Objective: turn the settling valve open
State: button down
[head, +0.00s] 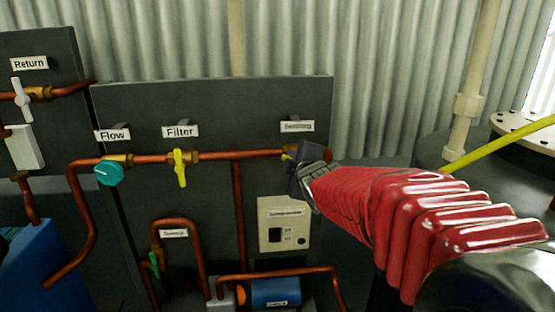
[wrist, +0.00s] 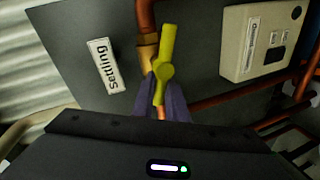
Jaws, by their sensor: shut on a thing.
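The settling valve has a yellow handle (wrist: 166,68) on a brass body (wrist: 147,52), fixed to a dark grey panel. Its white "Settling" label (wrist: 104,66) is beside it in the wrist view and above it in the head view (head: 297,126). My gripper (wrist: 163,102) is shut on the lower end of the handle in the wrist view. There the handle lies roughly along the copper pipe, slightly tilted. In the head view my gripper (head: 298,166) hides most of the valve.
The filter valve (head: 180,167), yellow, hangs across the pipe to the left. The teal flow valve (head: 109,173) is farther left. A pale control box (head: 284,224) sits below my gripper. Copper pipes (head: 238,212) run across the panel.

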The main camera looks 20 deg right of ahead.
jog(key=shift+a+f+n+h, duration=0.3)
jog(key=shift+f+n, duration=0.15)
jog(key=shift+n, duration=0.45)
jog(key=c, duration=1.7)
grip_release()
jog(key=shift+d+r, duration=0.1)
jog(key=shift+d, duration=0.05)
jog(key=shift+c, duration=0.2)
jog(key=shift+s+r, duration=0.1)
jog(key=shift+s, duration=0.1)
jog(key=v, duration=1.3)
jog(key=shift+s, duration=0.1)
